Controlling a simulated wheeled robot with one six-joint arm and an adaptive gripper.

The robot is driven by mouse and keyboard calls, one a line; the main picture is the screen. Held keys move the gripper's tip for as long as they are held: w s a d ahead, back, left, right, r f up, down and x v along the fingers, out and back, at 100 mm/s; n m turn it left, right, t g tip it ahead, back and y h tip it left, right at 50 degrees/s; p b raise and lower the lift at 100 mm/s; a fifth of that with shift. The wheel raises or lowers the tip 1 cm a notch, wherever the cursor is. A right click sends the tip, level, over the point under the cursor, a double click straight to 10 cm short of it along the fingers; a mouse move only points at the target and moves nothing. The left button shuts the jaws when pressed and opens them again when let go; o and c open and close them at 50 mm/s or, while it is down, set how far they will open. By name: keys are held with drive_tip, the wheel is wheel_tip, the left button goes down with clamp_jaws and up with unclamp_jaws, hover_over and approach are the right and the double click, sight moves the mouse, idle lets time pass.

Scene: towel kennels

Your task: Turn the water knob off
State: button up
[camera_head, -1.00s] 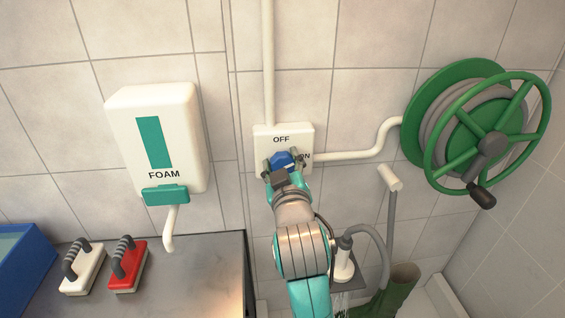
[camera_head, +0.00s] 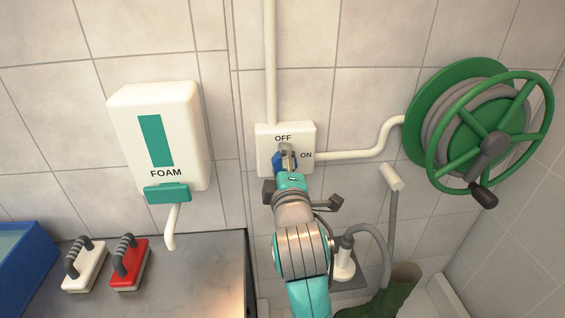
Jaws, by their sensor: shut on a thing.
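The water knob (camera_head: 277,161) is blue and sits on a white wall plate (camera_head: 263,138). The plate reads OFF above the knob and ON to its right. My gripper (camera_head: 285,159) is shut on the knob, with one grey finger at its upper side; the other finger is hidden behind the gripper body. Only the left part of the knob shows, so its pointing direction cannot be told.
A foam dispenser (camera_head: 180,103) hangs at left, above a metal counter (camera_head: 208,270) with a white brush (camera_head: 85,271) and a red brush (camera_head: 130,268). A green hose reel (camera_head: 417,110) is at right. White pipes (camera_head: 350,155) run from the plate.

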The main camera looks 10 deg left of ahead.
drive_tip(key=shift+f+n, duration=0.1)
drive_tip(key=shift+n, duration=1)
drive_tip(key=o, duration=1.1)
drive_tip(key=shift+o, duration=0.2)
drive_tip(key=v, duration=1.2)
